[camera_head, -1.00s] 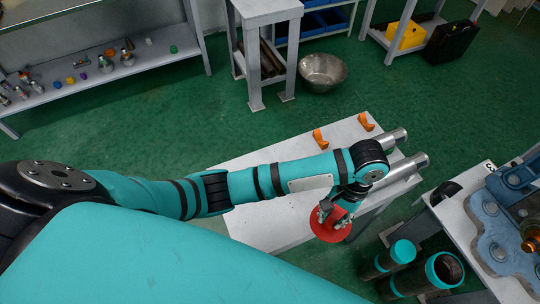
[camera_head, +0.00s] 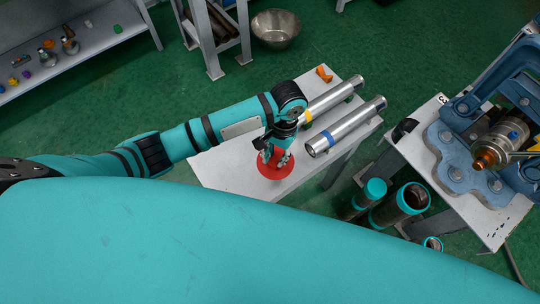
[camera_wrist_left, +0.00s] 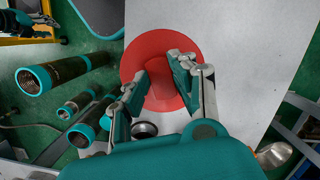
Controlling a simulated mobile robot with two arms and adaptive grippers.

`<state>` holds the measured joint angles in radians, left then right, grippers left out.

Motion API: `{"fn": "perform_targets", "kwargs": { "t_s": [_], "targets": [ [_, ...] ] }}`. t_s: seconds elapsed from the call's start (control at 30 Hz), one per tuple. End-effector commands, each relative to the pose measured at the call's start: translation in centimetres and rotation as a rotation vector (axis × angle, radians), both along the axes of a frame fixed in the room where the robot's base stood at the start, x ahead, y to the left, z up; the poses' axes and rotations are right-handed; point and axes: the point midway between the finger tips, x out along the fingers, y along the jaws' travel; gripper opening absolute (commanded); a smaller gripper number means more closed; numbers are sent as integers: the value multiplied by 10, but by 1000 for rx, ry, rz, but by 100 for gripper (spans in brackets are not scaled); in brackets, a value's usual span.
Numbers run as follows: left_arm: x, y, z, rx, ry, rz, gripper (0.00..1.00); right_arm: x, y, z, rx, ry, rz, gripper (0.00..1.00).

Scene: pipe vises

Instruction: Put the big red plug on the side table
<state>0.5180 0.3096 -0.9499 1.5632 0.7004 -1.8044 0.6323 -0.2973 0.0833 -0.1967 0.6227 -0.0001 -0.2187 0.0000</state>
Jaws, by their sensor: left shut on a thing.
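The big red plug (camera_head: 273,169) is a round red disc with a raised grip. My left gripper (camera_head: 276,157) points down over it and is shut on the grip. In the left wrist view the two fingers of the left gripper (camera_wrist_left: 160,78) clasp the grip from both sides, with the red plug (camera_wrist_left: 151,45) between and beyond them. The plug is over the white side table (camera_head: 225,178), near its front edge and left of two steel pipes. I cannot tell whether the disc touches the tabletop.
Two steel pipes, one with a yellow band (camera_head: 335,98) and one with a blue band (camera_head: 347,127), lie on the table's right part. An orange piece (camera_head: 323,74) is behind them. Teal-banded pipes (camera_head: 399,207) stand right of the table, near a blue vise (camera_head: 455,160).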

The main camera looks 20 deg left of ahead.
Motion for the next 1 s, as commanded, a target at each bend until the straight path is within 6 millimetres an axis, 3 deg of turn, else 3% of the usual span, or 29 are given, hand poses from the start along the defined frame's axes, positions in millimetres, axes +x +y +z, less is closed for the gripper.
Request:
{"fn": "perform_targets", "kwargs": {
  "t_s": [0.13, 0.33, 0.73, 0.77, 0.93, 1.0],
  "targets": [
    [2, 19, 0, 3, 1, 3, 0, -2, 0, 7, 0, 3, 1, 40],
    [1, 14, -32, 1, 2, 0, 0, -4, 2, 11, 1, 7, 2, 40],
    [1, 14, -39, 1, 0, 0, 0, -6, 5, 10, 6, 10, 3, 40],
    [1, 14, -40, 1, 1, 0, 26, -5, 5, 10, 6, 10, 3, 40],
    [1, 14, -39, 1, 1, 0, 49, -5, 5, 10, 6, 10, 3, 40],
    [1, 15, -39, 1, 1, 0, 49, -5, 5, 10, 6, 10, 3, 40]
  ]
}}
